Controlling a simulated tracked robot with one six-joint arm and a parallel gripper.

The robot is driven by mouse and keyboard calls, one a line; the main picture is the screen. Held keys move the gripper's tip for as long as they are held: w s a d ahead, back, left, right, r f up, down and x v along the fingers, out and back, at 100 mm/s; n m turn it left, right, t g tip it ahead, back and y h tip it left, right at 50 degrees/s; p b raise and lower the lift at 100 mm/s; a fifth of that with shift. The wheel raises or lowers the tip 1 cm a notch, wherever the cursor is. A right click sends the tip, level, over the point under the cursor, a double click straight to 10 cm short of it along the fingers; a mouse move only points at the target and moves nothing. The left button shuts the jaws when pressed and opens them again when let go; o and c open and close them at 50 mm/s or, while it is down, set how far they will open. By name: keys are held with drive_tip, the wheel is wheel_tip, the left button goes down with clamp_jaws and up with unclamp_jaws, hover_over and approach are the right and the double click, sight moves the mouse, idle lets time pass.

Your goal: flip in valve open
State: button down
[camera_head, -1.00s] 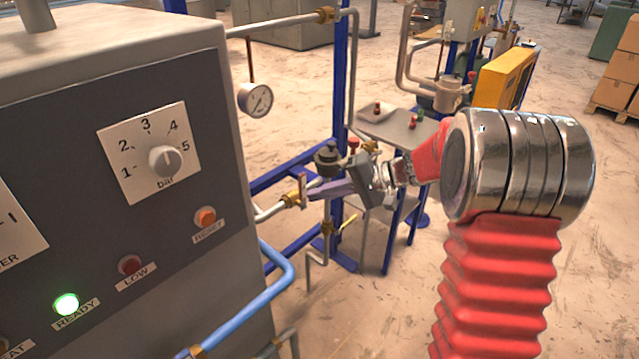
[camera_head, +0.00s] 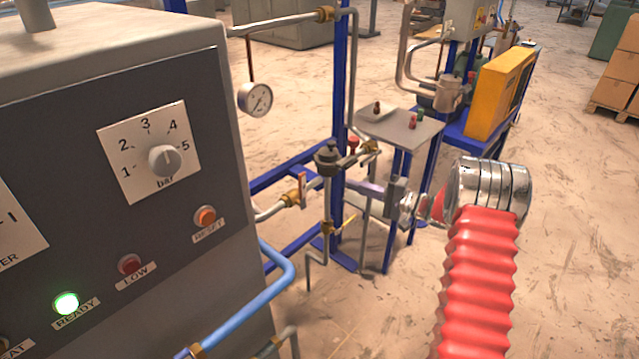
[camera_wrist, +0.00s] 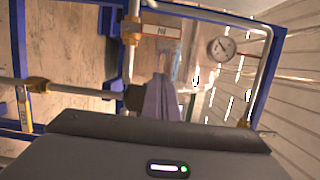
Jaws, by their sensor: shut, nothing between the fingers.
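Pipework with valves stands beside the grey control cabinet. A dark round valve body (camera_head: 327,157) sits at its middle, with a red knob (camera_head: 352,144) at its upper right. A small red-and-white plate (camera_head: 303,190) is at the brass fitting on the left; in the wrist view the plate (camera_wrist: 162,31) is near the top, its lettering too small to read. I cannot tell which part is the in valve. My gripper (camera_head: 352,184) is shut and empty, its purple fingers just right of the vertical pipe below the dark body. In the wrist view my fingers (camera_wrist: 161,88) point toward the pipes.
The cabinet (camera_head: 110,130) fills the left, with its green READY lamp (camera_head: 66,303) lit. Blue frame posts (camera_head: 341,80) stand behind the pipes. A pressure gauge (camera_head: 255,99) hangs above. A small table (camera_head: 405,130) stands behind my gripper. Floor at right is open.

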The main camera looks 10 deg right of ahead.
sight(303, 192)
drive_tip(key=w+a, duration=0.4)
drive_tip(key=a, duration=0.7)
idle(0.6)
drive_tip(key=shift+d, duration=0.2)
idle(0.3)
